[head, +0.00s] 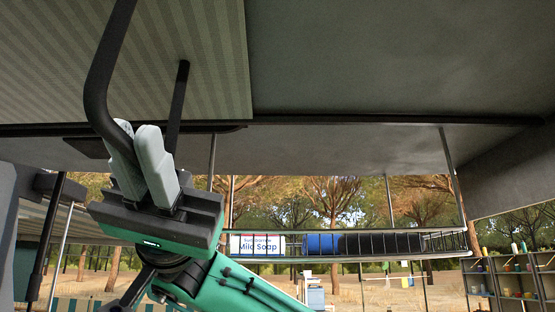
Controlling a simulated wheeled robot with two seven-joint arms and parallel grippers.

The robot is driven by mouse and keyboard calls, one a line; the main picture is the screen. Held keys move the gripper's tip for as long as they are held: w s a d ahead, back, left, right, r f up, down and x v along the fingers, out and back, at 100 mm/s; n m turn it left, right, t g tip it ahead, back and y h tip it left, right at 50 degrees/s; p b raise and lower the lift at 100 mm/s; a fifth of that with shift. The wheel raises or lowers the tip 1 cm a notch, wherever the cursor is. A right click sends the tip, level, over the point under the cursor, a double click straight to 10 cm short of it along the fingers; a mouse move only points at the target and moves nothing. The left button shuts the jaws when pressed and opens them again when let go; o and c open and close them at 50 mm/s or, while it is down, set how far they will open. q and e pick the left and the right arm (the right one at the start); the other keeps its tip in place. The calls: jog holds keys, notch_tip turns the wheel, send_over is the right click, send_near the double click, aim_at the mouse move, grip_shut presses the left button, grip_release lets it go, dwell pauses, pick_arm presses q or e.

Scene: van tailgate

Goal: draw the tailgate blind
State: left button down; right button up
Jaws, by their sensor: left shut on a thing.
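The tailgate blind (190,60) is a grey-green striped panel overhead at the upper left; its right edge shows beside a plain dark panel. A black bent bar handle (100,75) comes down from the blind's side to my left gripper (135,140). My left gripper points upward with its two pale fingers close together, shut on the handle. The fingers hide part of the handle at the grip. My right gripper is out of view.
A hanging wire rack (400,258) holds a white "Mild Soap" pack (257,245), a blue roll (321,244) and a dark roll (380,244). Shelves with small jars (512,280) stand at the lower right. Thin metal posts hang around the rack.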

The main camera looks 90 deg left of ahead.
pick_arm(q)
jog(key=c, duration=1.5)
grip_release()
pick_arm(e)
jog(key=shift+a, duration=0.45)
pick_arm(q)
jog(key=shift+w, duration=0.1)
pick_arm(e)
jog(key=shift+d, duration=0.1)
